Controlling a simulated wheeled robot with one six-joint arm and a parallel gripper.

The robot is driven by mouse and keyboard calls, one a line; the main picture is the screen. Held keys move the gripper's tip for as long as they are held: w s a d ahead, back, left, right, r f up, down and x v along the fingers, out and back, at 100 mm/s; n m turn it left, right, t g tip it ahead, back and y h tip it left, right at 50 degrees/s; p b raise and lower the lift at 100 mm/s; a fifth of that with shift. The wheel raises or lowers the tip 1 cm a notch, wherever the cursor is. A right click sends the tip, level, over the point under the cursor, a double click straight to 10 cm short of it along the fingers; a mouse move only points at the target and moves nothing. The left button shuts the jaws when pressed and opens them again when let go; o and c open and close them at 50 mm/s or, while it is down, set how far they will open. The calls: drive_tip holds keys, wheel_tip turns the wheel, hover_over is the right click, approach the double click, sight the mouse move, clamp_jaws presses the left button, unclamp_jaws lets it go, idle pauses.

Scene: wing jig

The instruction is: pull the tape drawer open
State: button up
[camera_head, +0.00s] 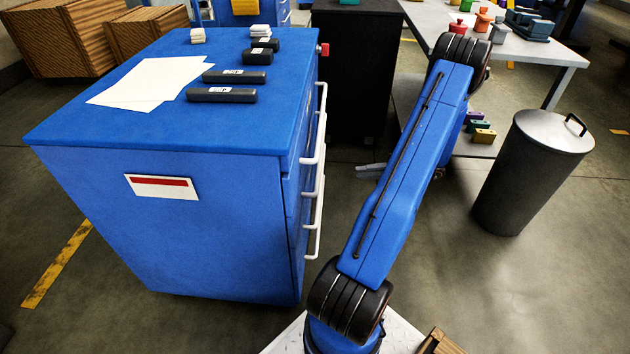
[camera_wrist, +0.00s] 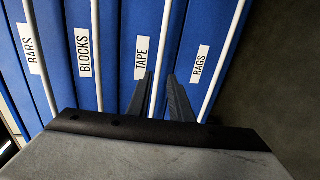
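The blue drawer cabinet (camera_head: 200,215) stands at the left in the head view, with white bar handles on its right side. In the wrist view the tape drawer (camera_wrist: 127,85) carries a white label reading TAPE (camera_wrist: 140,58). It looks shut, flush with its neighbours. Its white bar handle (camera_wrist: 162,40) runs just right of the label. My gripper (camera_wrist: 160,76) is open, and the handle shows between its two fingers. In the head view my gripper (camera_head: 358,170) points at the drawer fronts, with a visible gap to the handles. Nothing is held.
Drawers labelled BARS (camera_wrist: 33,48), BLOCKS (camera_wrist: 83,52) and RAGS (camera_wrist: 200,64) flank the tape drawer. A black cabinet (camera_head: 350,75) stands behind. A grey lidded bin (camera_head: 525,180) stands at the right. Floor between cabinet and bin is mostly clear.

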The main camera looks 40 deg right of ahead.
drive_tip(key=x, duration=1.7)
drive_tip(key=shift+w+f, duration=0.15)
drive_tip(key=shift+f, duration=0.05)
drive_tip(key=shift+c, duration=0.5)
clamp_jaws()
